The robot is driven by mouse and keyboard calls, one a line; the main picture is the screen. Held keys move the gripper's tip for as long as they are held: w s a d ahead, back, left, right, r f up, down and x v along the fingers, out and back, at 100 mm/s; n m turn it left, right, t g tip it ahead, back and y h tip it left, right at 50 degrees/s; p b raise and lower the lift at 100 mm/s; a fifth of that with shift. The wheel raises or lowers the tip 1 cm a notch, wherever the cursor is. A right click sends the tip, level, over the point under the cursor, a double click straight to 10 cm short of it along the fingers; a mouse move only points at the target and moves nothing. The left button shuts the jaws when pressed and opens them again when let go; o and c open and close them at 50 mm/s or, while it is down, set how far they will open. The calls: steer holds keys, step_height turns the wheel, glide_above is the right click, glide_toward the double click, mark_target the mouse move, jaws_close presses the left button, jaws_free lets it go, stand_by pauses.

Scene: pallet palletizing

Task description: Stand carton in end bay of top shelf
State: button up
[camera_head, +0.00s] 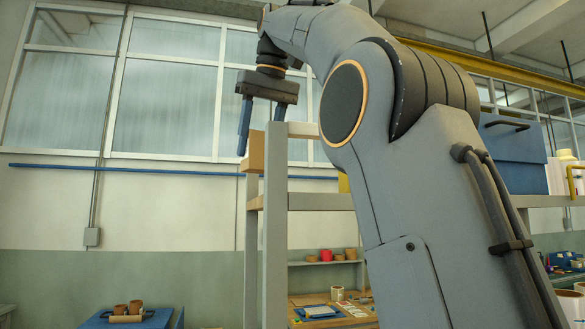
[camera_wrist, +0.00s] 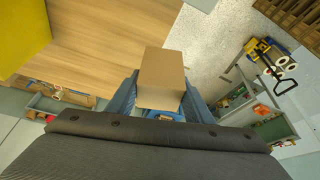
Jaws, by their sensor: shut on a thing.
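The carton (camera_wrist: 162,78) is a plain brown box between the two blue fingers of my gripper (camera_wrist: 160,98) in the wrist view. My gripper is shut on it. In the head view the carton (camera_head: 253,152) hangs below the fingers (camera_head: 258,135), partly hidden by a grey shelf post. It is higher than the shelf board (camera_head: 318,201). In the wrist view the carton overlaps the edge of the wooden board (camera_wrist: 100,35), with floor visible to its right. I cannot tell whether it touches the board.
A yellow box (camera_wrist: 24,35) stands on the board at the left in the wrist view. The board between it and the carton is bare. The grey shelf post (camera_head: 275,215) rises close beside the carton. My arm hides much of the shelf.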

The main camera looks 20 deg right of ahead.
steer(key=s+d+r+m+h+p, duration=0.1)
steer(key=s+d+r+m+p, duration=0.15)
steer(key=d+r, duration=0.4)
steer(key=shift+m, duration=0.25)
steer(key=shift+w+d+f, duration=0.1)
steer(key=shift+d+f, duration=0.05)
steer(key=shift+f, duration=1.8)
steer(key=shift+s+d+f, duration=0.1)
steer(key=shift+d+f, duration=0.1)
steer(key=shift+f, duration=1.7)
steer(key=shift+w+d+f, duration=0.1)
steer(key=shift+d+f, duration=0.05)
steer(key=shift+f, duration=1.8)
steer(key=shift+f, duration=0.1)
steer(key=o, duration=1.1)
steer(key=shift+r, duration=0.55)
steer(key=v, duration=1.1)
steer(key=shift+a+r, duration=0.1)
